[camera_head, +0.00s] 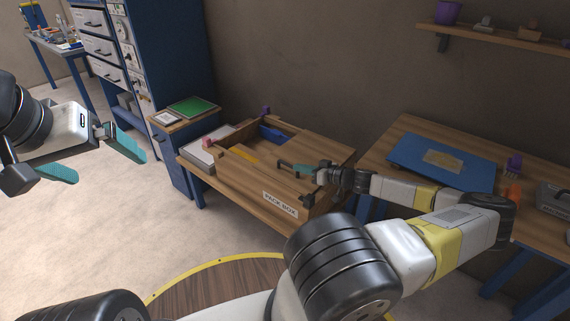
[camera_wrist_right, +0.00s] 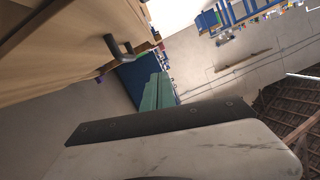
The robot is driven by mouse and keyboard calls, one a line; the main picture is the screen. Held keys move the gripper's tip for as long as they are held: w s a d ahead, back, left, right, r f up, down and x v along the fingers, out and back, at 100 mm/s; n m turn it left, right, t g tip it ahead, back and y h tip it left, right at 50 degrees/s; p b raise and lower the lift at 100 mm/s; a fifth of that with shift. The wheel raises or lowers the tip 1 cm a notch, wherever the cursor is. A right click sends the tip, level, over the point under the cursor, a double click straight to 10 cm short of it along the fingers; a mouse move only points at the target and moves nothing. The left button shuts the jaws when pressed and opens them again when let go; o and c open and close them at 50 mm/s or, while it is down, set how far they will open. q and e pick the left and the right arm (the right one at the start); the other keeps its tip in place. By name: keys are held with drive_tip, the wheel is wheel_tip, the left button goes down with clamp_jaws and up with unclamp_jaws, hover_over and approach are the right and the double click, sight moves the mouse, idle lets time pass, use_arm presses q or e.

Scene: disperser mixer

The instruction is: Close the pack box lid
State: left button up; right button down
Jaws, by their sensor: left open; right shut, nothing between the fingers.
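The wooden pack box (camera_head: 280,203), with a white "PACK BOX" label, sits on a blue-legged table in the head view. My right gripper (camera_head: 285,165) is shut and empty over the box's right part. Its teal fingers (camera_wrist_right: 157,92) show in the right wrist view, near a wooden surface with a dark handle (camera_wrist_right: 119,47). My left gripper (camera_head: 92,160) is open and empty, well left of the box.
A small blue cabinet with a green panel (camera_head: 192,105) stands left of the box. A wooden table with a blue mat (camera_head: 405,150) is at right, partly behind my right arm. A shelf (camera_head: 500,38) is on the wall. The floor at left is clear.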

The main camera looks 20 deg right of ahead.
drive_tip(key=v, duration=0.9)
drive_tip(key=s+a+r+n+g+h, duration=0.1)
drive_tip(key=s+a+r+n+g, duration=0.15)
drive_tip(key=a+g, duration=0.4)
drive_tip(key=s+a+r+n+g, duration=0.1)
drive_tip(key=s+a+g, duration=0.25)
drive_tip(key=a, duration=0.55)
drive_tip(key=s+a+r+m+t+h, duration=0.1)
drive_tip(key=s+r, duration=0.4)
drive_tip(key=r, duration=0.5)
drive_tip(key=s+a+r+m+t+h, duration=0.1)
drive_tip(key=s+a+r, duration=0.4)
drive_tip(key=r, duration=0.5)
drive_tip(key=s+a+r+m+t+h, duration=0.1)
drive_tip(key=s+a+r+m+h, duration=0.2)
drive_tip(key=r, duration=0.8)
drive_tip(key=s+m, duration=0.2)
drive_tip(key=shift+s+t+h, duration=0.25)
drive_tip(key=shift+t+h, duration=0.05)
drive_tip(key=shift+w, duration=0.15)
